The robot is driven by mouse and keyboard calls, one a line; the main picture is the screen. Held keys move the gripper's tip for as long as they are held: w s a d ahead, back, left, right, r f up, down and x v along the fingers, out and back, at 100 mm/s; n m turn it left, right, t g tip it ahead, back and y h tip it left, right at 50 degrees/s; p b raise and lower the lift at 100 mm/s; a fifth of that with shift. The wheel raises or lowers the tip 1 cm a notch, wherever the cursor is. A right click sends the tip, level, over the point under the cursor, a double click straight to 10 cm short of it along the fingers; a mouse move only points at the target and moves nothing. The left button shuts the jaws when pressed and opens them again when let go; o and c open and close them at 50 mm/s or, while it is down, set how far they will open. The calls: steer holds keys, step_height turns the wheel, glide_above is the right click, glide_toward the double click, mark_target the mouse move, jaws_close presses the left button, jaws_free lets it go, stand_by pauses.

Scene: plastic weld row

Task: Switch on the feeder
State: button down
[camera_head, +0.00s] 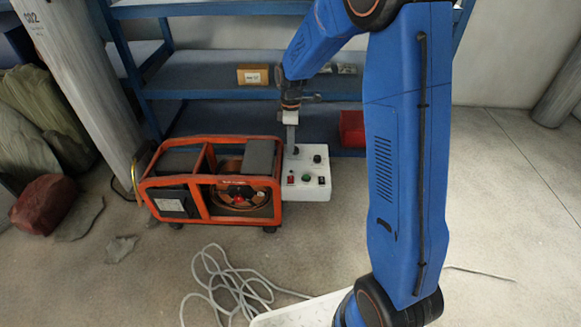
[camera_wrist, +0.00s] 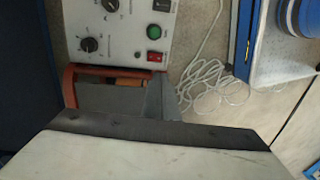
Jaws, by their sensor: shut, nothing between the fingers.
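The feeder is an orange-framed machine (camera_head: 210,208) with a wire reel inside, standing on the floor. A white control box (camera_head: 311,190) adjoins its right side. In the wrist view, the box (camera_wrist: 122,28) carries two black knobs, a green round button (camera_wrist: 153,31) and a red rocker switch (camera_wrist: 155,56). The red switch (camera_head: 291,179) and green button (camera_head: 306,178) also show in the head view, near the box's front edge. The rocker's position cannot be told. My gripper (camera_head: 291,148) is shut and empty, pointing down at the box's rear left; contact cannot be told.
A blue shelf rack (camera_head: 215,90) stands behind, with a cardboard box (camera_head: 253,75) and a red bin (camera_head: 352,130). A loose grey cable (camera_head: 235,285) lies on the floor in front. A pale leaning column (camera_head: 82,90) and rocks are at the left.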

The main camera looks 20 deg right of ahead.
mark_target(291, 178)
steer(key=f, duration=0.4)
steer(key=s+f, duration=0.1)
steer(key=f, duration=0.8)
steer(key=shift+s+a+f, duration=0.25)
steer(key=shift+s+f, duration=0.1)
steer(key=shift+s+f, duration=0.1)
steer(key=shift+f, duration=0.05)
steer(key=shift+w+d, duration=0.25)
steer(key=shift+w, duration=0.55)
steer(key=shift+r, duration=0.25)
step_height(291, 178, up, 14)
steer(key=w, duration=0.1)
steer(key=shift+w+d+f, duration=0.15)
steer(key=shift+w+d, duration=0.1)
steer(key=shift+w, duration=0.05)
steer(key=shift+s+a, duration=0.15)
steer(key=shift+s, duration=0.5)
